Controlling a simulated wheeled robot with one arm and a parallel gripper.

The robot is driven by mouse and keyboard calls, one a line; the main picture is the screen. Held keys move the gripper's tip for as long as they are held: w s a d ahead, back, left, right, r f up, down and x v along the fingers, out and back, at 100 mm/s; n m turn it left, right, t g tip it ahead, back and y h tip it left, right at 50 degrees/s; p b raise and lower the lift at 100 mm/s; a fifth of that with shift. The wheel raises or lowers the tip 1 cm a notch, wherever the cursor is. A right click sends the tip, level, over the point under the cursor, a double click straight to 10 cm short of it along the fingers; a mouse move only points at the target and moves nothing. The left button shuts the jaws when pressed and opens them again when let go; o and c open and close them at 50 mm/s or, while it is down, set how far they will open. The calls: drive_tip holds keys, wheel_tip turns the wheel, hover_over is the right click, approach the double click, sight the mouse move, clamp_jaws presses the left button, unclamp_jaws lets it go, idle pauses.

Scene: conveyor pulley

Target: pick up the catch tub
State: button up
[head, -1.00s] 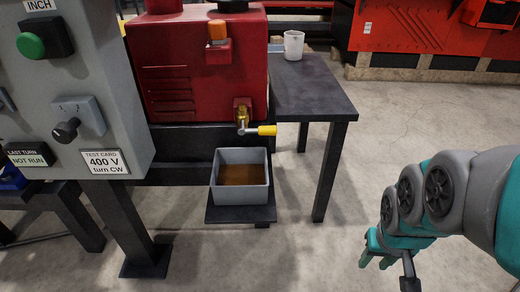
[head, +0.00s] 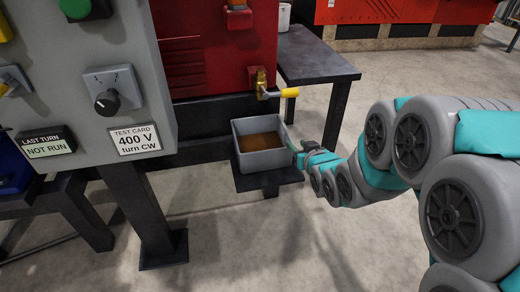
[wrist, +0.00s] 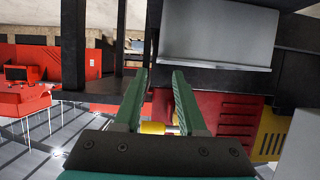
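The catch tub (head: 262,160) is a grey open box with brown liquid in it. It sits level on a small dark shelf (head: 268,179) below the red machine's brass tap. My gripper (head: 297,151) is close to the tub's right side in the head view; its fingers are small there, and I cannot tell whether they touch. In the wrist view my gripper (wrist: 160,75) has two green fingers apart with nothing held between them. A grey surface that looks like the tub (wrist: 215,38) is beyond the fingertips, up and right. The wrist picture appears upside down.
The brass tap with its yellow handle (head: 290,92) juts out above the tub. A grey control panel (head: 110,70) stands left. A dark table (head: 315,62) with a white mug (head: 284,15) is behind, its leg near my gripper. Open floor lies in front.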

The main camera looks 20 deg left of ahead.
sight(286, 135)
drive_tip(key=shift+p+x, duration=0.75)
drive_tip(key=shift+x, duration=5.25)
drive_tip(key=shift+c, duration=0.3)
drive_tip(key=shift+d+f, duration=0.1)
clamp_jaws()
